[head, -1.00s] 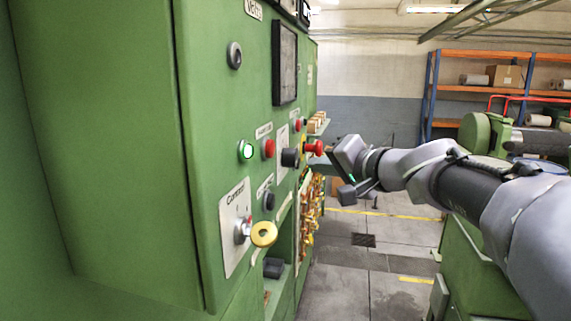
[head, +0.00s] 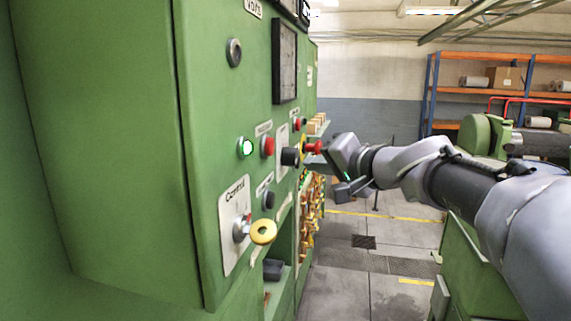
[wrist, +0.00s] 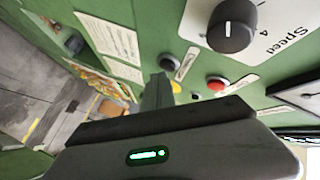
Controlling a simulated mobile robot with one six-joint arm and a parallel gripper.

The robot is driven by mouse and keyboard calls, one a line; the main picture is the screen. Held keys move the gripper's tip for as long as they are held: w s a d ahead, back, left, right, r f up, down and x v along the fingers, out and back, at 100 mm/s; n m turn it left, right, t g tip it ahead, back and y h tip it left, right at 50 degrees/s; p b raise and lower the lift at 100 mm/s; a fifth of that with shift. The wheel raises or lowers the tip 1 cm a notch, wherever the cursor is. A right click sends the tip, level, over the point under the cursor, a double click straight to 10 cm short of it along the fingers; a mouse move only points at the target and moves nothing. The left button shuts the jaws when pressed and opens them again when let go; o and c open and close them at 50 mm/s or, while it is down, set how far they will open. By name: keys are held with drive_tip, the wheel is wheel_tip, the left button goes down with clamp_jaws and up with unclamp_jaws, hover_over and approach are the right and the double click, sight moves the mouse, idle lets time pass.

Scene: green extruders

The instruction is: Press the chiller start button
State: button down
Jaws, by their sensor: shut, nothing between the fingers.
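The green control panel (head: 225,95) fills the left of the head view. The labels are too small to read, so I cannot tell which is the chiller start button. My gripper (head: 312,160) is shut and empty, its fingers pointing at the panel by the red mushroom button (head: 314,146). In the wrist view my fingers (wrist: 158,82) end just below a black button (wrist: 168,62), left of a red button (wrist: 217,83). I cannot tell whether they touch.
The Speed knob (wrist: 232,25) stands out in the wrist view. Orange shelving (head: 480,95) and a green machine (head: 480,135) stand behind. The floor (head: 345,270) between is clear.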

drive_tip(key=shift+w+a, duration=0.1)
drive_tip(key=shift+a, duration=0.3)
drive_tip(key=shift+d, duration=0.1)
idle(0.5)
drive_tip(key=shift+s+d+b, duration=0.2)
drive_tip(key=shift+d+b, duration=0.45)
drive_tip(key=shift+s+d+b, duration=0.25)
drive_tip(key=shift+d+b, duration=0.05)
drive_tip(key=shift+d, duration=0.5)
drive_tip(key=shift+s+d+b, duration=0.3)
drive_tip(key=shift+d, duration=0.5)
drive_tip(key=shift+s+d+b, duration=0.25)
drive_tip(key=shift+d+b, duration=0.05)
drive_tip(key=shift+d, duration=0.5)
